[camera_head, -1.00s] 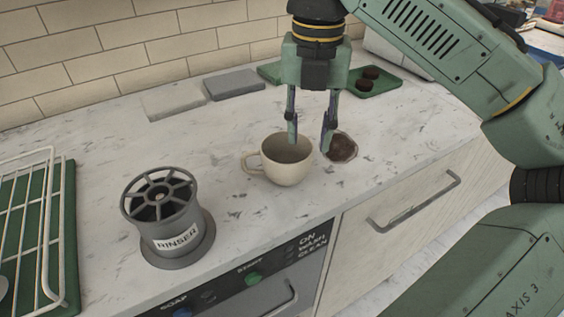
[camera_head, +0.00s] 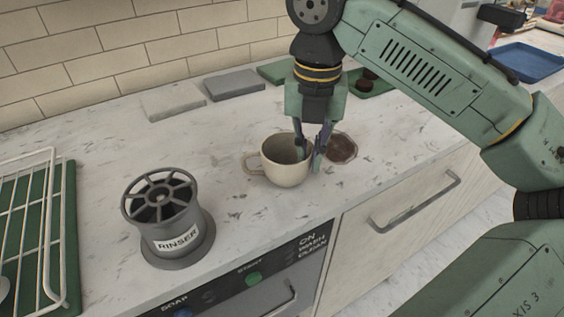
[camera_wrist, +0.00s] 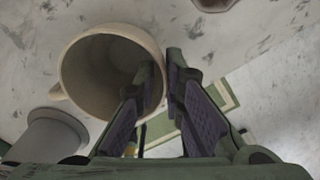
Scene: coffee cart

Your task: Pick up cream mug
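The cream mug (camera_head: 283,172) stands upright on the marble counter, its handle to the left in the head view. My gripper (camera_head: 309,158) points down at the mug's right side. One finger is inside the mug and the other is outside, with the rim wall pinched between them. In the wrist view the mug (camera_wrist: 82,75) shows its empty-looking inside, and my gripper's fingertips (camera_wrist: 162,68) close on its right wall. The mug's base still appears to rest on the counter.
A grey rinser (camera_head: 168,222) stands front left, beside a white wire rack (camera_head: 45,215). Grey slabs (camera_head: 234,84) and a green tray (camera_head: 375,86) lie behind. The counter's front edge is close.

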